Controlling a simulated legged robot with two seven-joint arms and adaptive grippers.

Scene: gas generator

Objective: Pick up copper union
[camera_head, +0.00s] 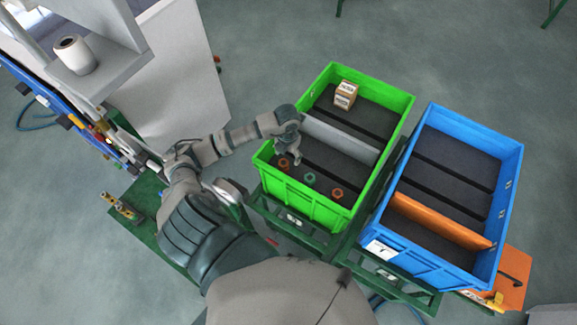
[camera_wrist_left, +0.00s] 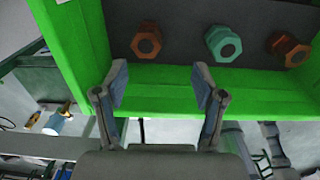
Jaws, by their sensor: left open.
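Three unions lie in a row in the near compartment of the green crate (camera_head: 308,203). A reddish-copper one (camera_head: 284,164) is at the left, a teal one (camera_head: 310,179) in the middle, and another reddish-copper one (camera_head: 337,194) at the right. My left gripper (camera_head: 290,157) is over the crate near the left union. Its fingers (camera_wrist_left: 160,92) are spread and empty, with the unions beyond them. My right gripper is not seen.
A grey divider (camera_head: 340,138) splits the green crate; a cardboard box (camera_head: 345,94) sits in its far compartment. A blue crate (camera_head: 505,205) with an orange divider (camera_head: 440,220) stands to the right. A white machine (camera_head: 185,75) is at the left.

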